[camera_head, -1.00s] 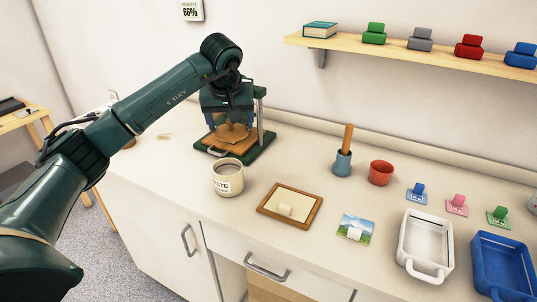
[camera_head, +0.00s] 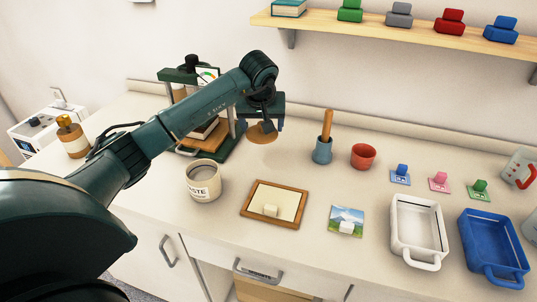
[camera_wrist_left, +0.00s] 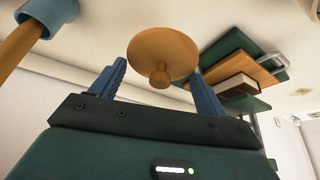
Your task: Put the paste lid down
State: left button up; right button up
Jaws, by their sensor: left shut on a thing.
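The paste lid, a tan round disc (camera_head: 262,134) with a small knob (camera_wrist_left: 160,76), is held by my left gripper (camera_head: 262,122). In the left wrist view, the lid's disc (camera_wrist_left: 163,48) shows beyond the gripper's two blue fingers. In the head view the lid hangs at the counter's back, between the green press and the blue cup; its exact height is hard to tell. The paste pot (camera_head: 203,184), pale and cylindrical with an open top, stands on the counter to the lower left of the lid. My right gripper is out of view.
The green press (camera_head: 214,140) stands left of the lid. A blue cup with a wooden handle (camera_head: 322,150) and a red pot (camera_head: 363,156) stand to the right. A wooden frame (camera_head: 249,210) lies in front. Bare counter (camera_head: 283,166) lies between them.

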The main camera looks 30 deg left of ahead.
pick_arm(q)
send_near(263, 157)
jog(key=x, duration=0.5)
jog(key=shift+w+a+p, duration=0.1)
jog(key=shift+p, duration=0.2)
jog(key=shift+f, duration=0.4)
jog(key=shift+f, duration=0.2)
jog(key=o, duration=1)
jog(key=shift+r, duration=0.25)
jog(key=v, duration=1.2)
